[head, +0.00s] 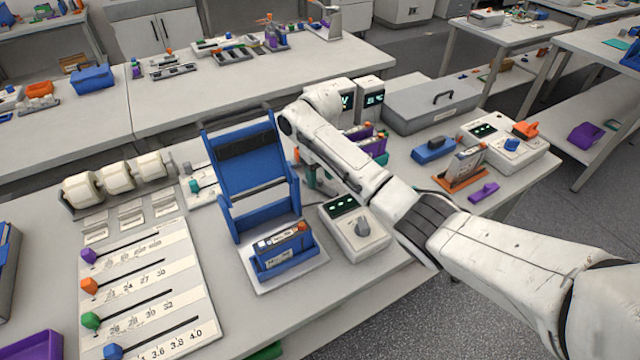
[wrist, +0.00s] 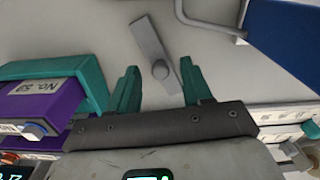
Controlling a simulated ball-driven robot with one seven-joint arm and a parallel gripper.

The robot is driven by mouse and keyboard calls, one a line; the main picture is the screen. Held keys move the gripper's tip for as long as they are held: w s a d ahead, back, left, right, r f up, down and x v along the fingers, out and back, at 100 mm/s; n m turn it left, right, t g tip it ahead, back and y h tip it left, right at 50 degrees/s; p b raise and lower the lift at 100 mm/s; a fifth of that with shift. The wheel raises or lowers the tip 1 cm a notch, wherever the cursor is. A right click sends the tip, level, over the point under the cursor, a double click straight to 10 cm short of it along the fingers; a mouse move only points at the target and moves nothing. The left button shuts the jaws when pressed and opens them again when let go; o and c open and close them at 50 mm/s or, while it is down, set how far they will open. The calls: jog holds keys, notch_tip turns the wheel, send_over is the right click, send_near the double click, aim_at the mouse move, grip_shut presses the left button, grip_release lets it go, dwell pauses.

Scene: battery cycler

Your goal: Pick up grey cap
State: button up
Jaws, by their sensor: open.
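The grey cap (wrist: 152,47), a flat narrow grey bar with a round knob, lies on the pale table top in the wrist view. It slants from upper left to lower right. My gripper (wrist: 158,78) is open, with its two teal fingers apart on either side of the cap's lower part and knob. The right finger looks very close to the bar's lower end; I cannot tell whether they touch or how high the fingers are. In the head view my arm hides the cap and most of the gripper.
In the wrist view a purple battery module (wrist: 45,100) in a teal holder is close on the left. A blue stand (wrist: 289,35) and metal bar are at upper right. In the head view the blue stand (head: 250,175) and a knobbed control box (head: 352,228) stand near my arm.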

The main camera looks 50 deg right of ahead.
jog(key=shift+f, duration=0.3)
jog(key=shift+c, duration=0.3)
grip_shut()
